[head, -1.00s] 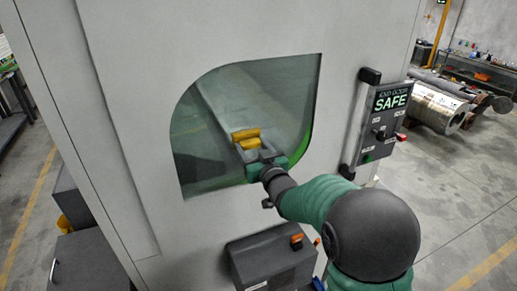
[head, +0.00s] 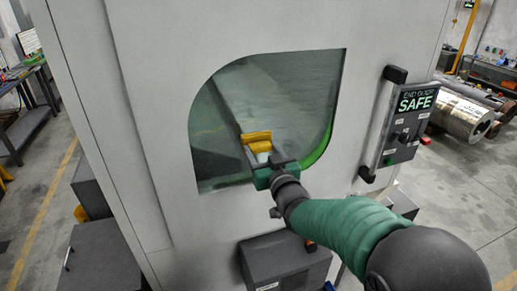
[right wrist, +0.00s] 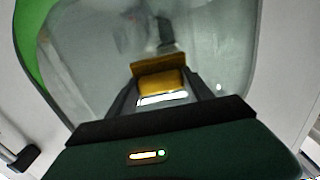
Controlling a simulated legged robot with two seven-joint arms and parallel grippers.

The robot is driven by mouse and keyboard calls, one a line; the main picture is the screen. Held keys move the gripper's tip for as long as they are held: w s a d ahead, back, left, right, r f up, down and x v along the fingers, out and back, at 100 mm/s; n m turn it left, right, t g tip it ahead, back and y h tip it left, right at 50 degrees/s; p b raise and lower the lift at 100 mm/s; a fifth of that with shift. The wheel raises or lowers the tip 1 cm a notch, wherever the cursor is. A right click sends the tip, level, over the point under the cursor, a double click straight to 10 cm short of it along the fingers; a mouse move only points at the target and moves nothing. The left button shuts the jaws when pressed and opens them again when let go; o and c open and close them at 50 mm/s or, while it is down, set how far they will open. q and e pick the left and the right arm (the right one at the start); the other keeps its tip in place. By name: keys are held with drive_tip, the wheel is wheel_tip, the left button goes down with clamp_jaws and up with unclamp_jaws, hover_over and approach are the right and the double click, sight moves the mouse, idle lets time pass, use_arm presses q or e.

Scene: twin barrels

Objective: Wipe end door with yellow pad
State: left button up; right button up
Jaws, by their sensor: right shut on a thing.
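The end door (head: 150,120) is a pale grey machine door with a dark glass window (head: 230,105) that has a rounded top-left corner. My right gripper (head: 256,150) is in front of the lower middle of the window. It is shut on the yellow pad (head: 256,136), which also shows between the fingers in the right wrist view (right wrist: 160,78). The pad faces the glass; I cannot tell whether it touches it. My left gripper is not in view.
A black door handle (head: 383,120) and a control panel marked "END DOOR SAFE" (head: 405,125) stand right of the window. A dark grey box (head: 285,262) juts out below it. Metal cylinders (head: 458,112) lie on the floor at right.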

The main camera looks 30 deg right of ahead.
drive_tip(key=shift+v, duration=1.6)
drive_tip(key=b+v, duration=0.1)
drive_tip(key=v, duration=0.2)
drive_tip(key=shift+r, duration=0.1)
drive_tip(key=shift+w, duration=0.15)
